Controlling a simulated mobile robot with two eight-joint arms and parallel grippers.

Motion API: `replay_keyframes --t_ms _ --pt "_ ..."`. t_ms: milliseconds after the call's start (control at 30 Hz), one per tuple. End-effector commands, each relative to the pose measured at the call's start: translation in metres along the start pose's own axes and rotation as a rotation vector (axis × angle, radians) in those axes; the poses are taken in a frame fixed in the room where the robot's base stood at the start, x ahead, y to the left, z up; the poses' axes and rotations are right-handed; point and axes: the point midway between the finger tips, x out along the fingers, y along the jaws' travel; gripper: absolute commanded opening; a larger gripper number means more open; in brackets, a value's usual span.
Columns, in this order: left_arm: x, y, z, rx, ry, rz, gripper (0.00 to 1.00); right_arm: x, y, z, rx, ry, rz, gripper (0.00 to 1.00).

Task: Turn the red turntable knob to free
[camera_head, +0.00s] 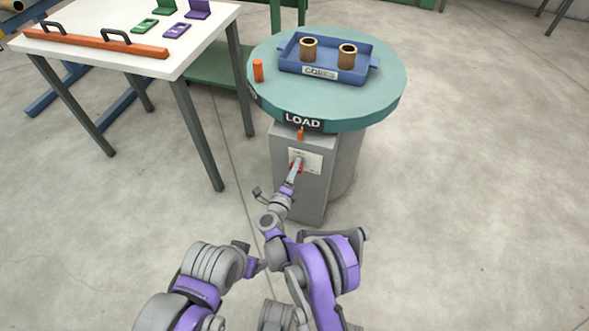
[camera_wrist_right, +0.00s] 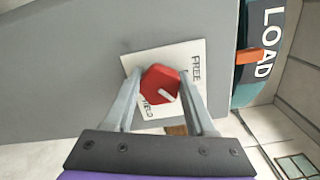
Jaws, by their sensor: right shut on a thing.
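The red turntable knob (camera_head: 296,167) sits on a white label plate (camera_head: 312,159) on the front of the grey pedestal. In the right wrist view the red knob (camera_wrist_right: 158,84) shows a short white mark toward its lower right. On the plate (camera_wrist_right: 187,57), FREE reads to the upper right of the knob and HELD, partly covered, below it. The white mark points at neither word squarely. My right gripper (camera_head: 298,165) is shut on the knob, one finger on each side (camera_wrist_right: 160,95).
Above the pedestal, the round teal turntable (camera_head: 390,100) carries a blue tray (camera_head: 330,72) with two brown cores and an orange peg (camera_head: 258,71). Its rim has a LOAD sign (camera_head: 303,122). A white table (camera_head: 80,60) stands at left. The floor at right is clear.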

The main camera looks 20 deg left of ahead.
Motion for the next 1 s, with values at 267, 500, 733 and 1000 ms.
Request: replay_keyframes --t_ms 267,500,733,1000 --pt "0.0015 0.0000 0.0003 0.000 0.000 0.000 0.72 0.0000 0.0014 0.0000 -0.261 0.000 0.000 0.00" --pt "0.0017 0.0000 0.0003 0.000 0.000 0.000 0.72 0.0000 0.0025 -0.0004 -0.488 0.000 0.000 0.00" --pt "0.0015 0.0000 0.0003 0.000 0.000 0.000 0.72 -0.0001 0.0034 -0.0010 -0.685 0.000 0.000 0.00" --pt "0.0014 0.0000 0.0003 0.000 0.000 0.000 0.72 -0.0001 0.0041 -0.0016 -0.850 -0.001 0.000 0.00"
